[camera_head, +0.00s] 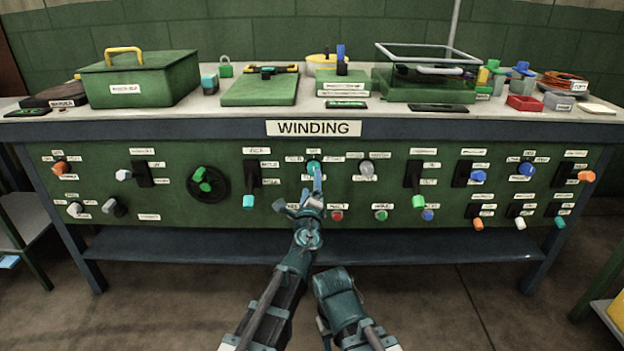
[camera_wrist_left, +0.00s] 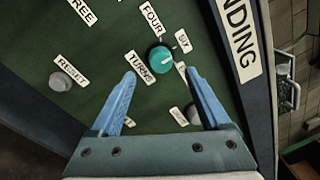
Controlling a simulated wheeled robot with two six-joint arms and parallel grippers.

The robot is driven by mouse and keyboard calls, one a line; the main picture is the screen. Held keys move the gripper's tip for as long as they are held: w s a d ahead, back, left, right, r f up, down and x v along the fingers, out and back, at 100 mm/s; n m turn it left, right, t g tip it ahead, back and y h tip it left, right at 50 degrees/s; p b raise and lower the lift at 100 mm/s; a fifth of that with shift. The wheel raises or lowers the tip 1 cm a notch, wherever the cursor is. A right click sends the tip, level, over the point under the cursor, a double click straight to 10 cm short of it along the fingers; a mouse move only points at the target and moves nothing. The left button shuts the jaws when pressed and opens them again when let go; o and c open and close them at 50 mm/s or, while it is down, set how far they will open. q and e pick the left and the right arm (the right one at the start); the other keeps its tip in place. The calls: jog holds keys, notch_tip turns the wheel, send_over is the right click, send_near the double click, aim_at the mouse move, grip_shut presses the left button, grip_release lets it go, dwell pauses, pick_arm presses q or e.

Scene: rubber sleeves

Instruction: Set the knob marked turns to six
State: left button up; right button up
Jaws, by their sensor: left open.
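The turns knob is a round teal knob (camera_head: 313,168) on the green front panel under the WINDING sign. It also shows in the left wrist view (camera_wrist_left: 160,57), beside the labels TURNS (camera_wrist_left: 139,67), FOUR (camera_wrist_left: 151,19) and SIX (camera_wrist_left: 183,40). A pale mark shows on its face, but I cannot tell for sure which label it points to. My left gripper (camera_head: 302,192) is open and empty in front of the panel. In the wrist view its blue fingers (camera_wrist_left: 161,72) straddle the line toward the knob, apart from it. My right gripper is not visible; only part of that arm shows.
Red (camera_head: 337,215) and green (camera_head: 380,215) buttons are below. Several levers line the panel. The bench top (camera_head: 200,112) holds boxes and tools. The floor in front is clear.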

pick_arm(q)
jog(key=s, duration=0.5)
jog(key=shift+s+a+f, duration=0.15)
jog(key=shift+s+f, duration=0.05)
jog(key=shift+s, duration=0.2)
